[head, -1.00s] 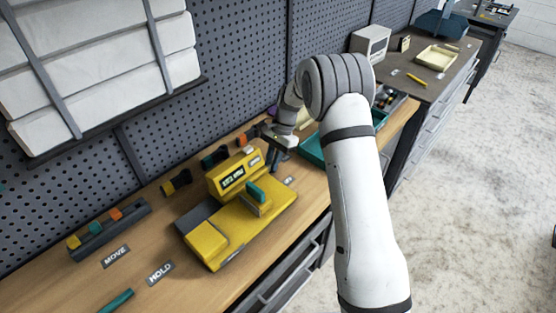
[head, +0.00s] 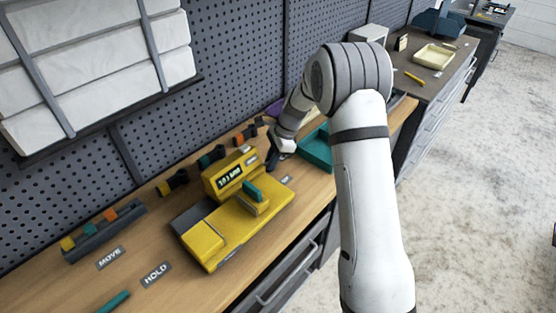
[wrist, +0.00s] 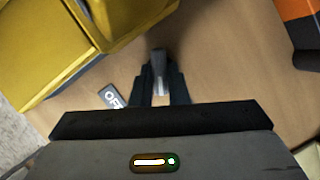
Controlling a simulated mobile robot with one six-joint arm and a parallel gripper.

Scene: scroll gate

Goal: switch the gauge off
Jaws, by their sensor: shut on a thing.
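The yellow gauge (head: 208,242) stands on the wooden bench in the head view, with a lit display (head: 230,177) on its upright part and a teal piece (head: 253,190) on a yellow block in front. Its yellow body (wrist: 45,50) fills the upper left of the wrist view. My gripper (head: 272,160) is low beside the gauge's right end. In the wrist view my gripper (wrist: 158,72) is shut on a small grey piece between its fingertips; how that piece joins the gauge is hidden. An OFF label (wrist: 111,97) lies left of the fingers.
Labels MOVE (head: 110,258) and HOLD (head: 156,274) lie on the bench (head: 195,290) at left. A dark rack (head: 103,232) with coloured blocks stands behind them. Clips line the pegboard foot. A teal tray (head: 317,150) is right of my gripper.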

